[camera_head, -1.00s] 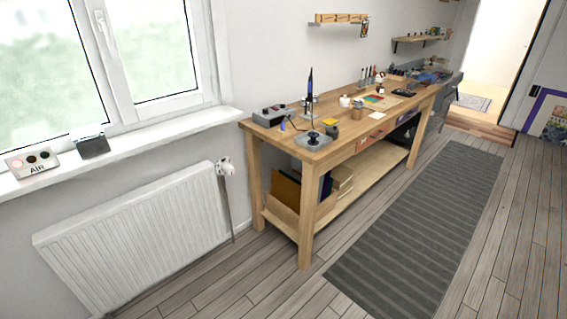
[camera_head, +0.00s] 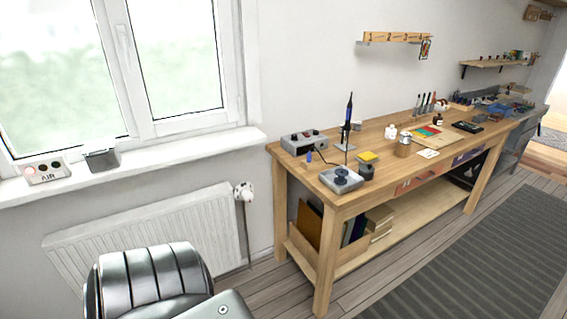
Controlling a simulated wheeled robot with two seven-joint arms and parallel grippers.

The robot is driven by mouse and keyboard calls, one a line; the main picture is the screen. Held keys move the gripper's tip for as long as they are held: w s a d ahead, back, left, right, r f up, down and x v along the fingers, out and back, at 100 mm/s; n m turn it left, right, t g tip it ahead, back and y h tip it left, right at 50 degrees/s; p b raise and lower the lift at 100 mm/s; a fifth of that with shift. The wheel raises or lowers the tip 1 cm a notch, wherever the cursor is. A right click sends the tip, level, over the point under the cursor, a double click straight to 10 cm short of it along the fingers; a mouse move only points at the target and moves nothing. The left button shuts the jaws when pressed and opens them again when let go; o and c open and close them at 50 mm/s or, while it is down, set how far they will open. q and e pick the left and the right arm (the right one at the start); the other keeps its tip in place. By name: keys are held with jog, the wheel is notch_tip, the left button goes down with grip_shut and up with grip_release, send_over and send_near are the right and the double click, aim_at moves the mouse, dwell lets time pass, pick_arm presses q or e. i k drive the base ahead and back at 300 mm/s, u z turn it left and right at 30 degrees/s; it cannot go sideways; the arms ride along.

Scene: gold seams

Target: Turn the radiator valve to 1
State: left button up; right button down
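The radiator valve (camera_head: 244,191) is a small white knob at the top right corner of the white radiator (camera_head: 150,232), with a pipe running down from it to the floor. Its number markings are too small to read. A grey metallic part of my own arm (camera_head: 155,280) rises at the bottom left and covers the lower part of the radiator. It is apart from the valve in the picture. Neither gripper's fingers are in view.
A wooden workbench (camera_head: 330,195) with a soldering station and tools stands just right of the valve. A striped rug (camera_head: 490,250) lies on the floor at right.

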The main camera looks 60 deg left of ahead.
aim_at(246, 193)
jog(key=i, duration=0.8)
jog(key=u, duration=0.9)
jog(key=i, duration=0.75)
jog(key=u, duration=0.7)
